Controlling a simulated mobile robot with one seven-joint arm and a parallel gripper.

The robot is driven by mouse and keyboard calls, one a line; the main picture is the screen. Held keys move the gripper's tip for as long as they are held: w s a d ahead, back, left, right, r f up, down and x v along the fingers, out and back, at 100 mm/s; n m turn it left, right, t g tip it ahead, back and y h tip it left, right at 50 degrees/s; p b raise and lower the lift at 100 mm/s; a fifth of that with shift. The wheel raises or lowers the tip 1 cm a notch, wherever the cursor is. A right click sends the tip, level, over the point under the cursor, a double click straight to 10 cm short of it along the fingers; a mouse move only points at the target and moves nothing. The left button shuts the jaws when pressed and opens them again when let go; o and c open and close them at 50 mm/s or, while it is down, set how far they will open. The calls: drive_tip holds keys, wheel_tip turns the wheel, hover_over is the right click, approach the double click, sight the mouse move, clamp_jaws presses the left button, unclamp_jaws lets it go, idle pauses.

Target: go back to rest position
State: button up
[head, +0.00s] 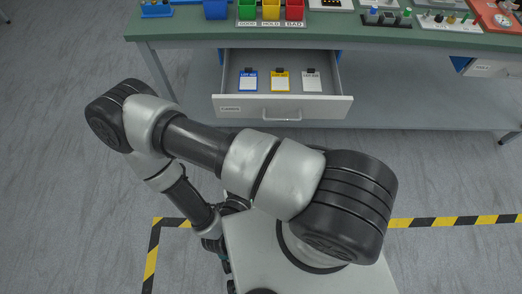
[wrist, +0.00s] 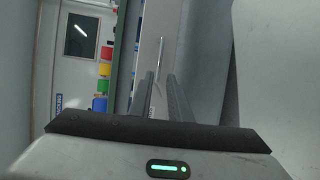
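My arm is folded over my own base in the head view. My gripper (wrist: 160,82) shows in the wrist view as two dark fingers with a gap between them and nothing held. In the head view its end hangs low at the left side of my base, and the fingertips cannot be made out. The open drawer (head: 282,118) of the workbench is well away from it, with a blue, a yellow and a white lot card lying inside. The drawer's handle also shows beyond the fingers in the wrist view (wrist: 161,48).
The green-topped workbench (head: 190,27) stands ahead, bearing green, yellow and red bins marked GOOD, HOLD and BAD, a blue bin and several parts trays. Yellow-black floor tape (head: 455,220) runs around my base. The grey floor at the left is clear.

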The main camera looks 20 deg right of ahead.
drive_tip(key=d+r+m+g, duration=0.45)
drive_tip(key=r+g, duration=0.25)
drive_tip(key=r, duration=0.5)
drive_tip(key=d+r+m+g, duration=0.3)
drive_tip(key=r+m+g, duration=0.35)
drive_tip(key=r, duration=0.45)
drive_tip(key=a+r+t+y+p, duration=0.2)
drive_tip(key=r+y+p, duration=0.3)
drive_tip(key=r, duration=1.2)
drive_tip(key=a+r+t+y+p, duration=0.1)
drive_tip(key=r+t+y+p, duration=0.3)
drive_tip(key=r+p, duration=0.9)
wheel_tip(320, 180, up, 5)
drive_tip(key=shift+w+a+f+t+y, duration=0.2)
drive_tip(key=shift+a+t+y, duration=0.15)
drive_tip(key=shift+y, duration=0.15)
